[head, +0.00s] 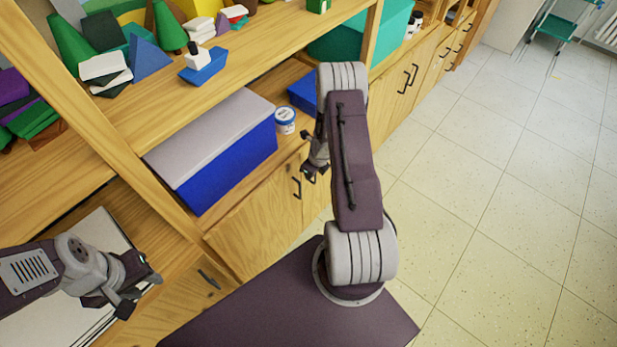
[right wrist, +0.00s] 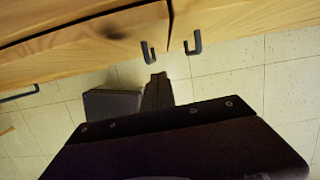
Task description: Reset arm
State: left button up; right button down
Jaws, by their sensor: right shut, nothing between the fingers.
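My right arm rises from my dark base, folded upward in the middle of the head view. Its gripper (head: 313,172) hangs beside the low wooden cabinet (head: 255,225), partly hidden behind the arm. The right gripper is shut and empty. In the right wrist view, cabinet doors with dark handles are at the top and floor tiles lie below. My left gripper (head: 140,290) comes in at the lower left of the head view, over a white board or sheet on the shelf. Its fingers are apart with nothing seen between them.
A blue box with a grey lid (head: 225,125) and a small white tub (head: 285,121) stand on the cabinet. The upper shelf (head: 150,110) holds coloured blocks and a toy boat (head: 204,67). Open tiled floor (head: 480,200) lies to the right.

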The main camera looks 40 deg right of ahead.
jog(key=p+v, duration=0.1)
jog(key=v, duration=0.3)
jog(key=shift+s+r, duration=0.15)
jog(key=shift+r, duration=0.05)
jog(key=w+a+r+m+h, duration=0.1)
jog(key=a+r+m+h, duration=0.25)
jog(key=r+m, duration=1.15)
jog(key=s+a+r+m+g+y, duration=0.1)
jog(key=s+a+r+m+y, duration=0.2)
jog(key=s+a+m, duration=1)
jog(key=a+r+m, duration=0.1)
jog(key=m, duration=1)
jog(key=shift+a+g, duration=0.25)
jog(key=shift+g, duration=0.05)
